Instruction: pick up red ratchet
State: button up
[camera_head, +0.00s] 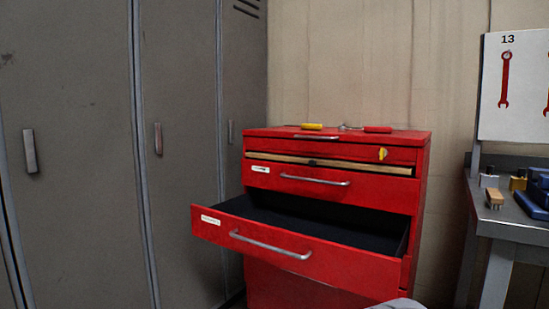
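A tool with a red handle (377,129) and a silver metal end lies flat on top of the red tool cabinet (425,165), toward its right side. It looks like the red ratchet, though it is small and seen almost edge-on. A yellow-handled tool (312,126) lies to its left on the same top. My gripper is not in view. A grey rounded piece at the bottom edge, in front of the cabinet, may be part of my arm.
A cabinet drawer (270,252) is pulled far out and looks empty, with a dark lining. Grey lockers (70,150) stand at the left. A workbench (520,228) at the right holds a brush (494,198) and a blue item (535,200). A wrench poster hangs above it.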

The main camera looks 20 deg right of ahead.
aim_at(367, 129)
jog(key=i+j+z, duration=0.15)
jog(key=z, duration=0.3)
jog(key=j+z, duration=0.25)
jog(key=z, duration=0.2)
jog(key=i, duration=0.05)
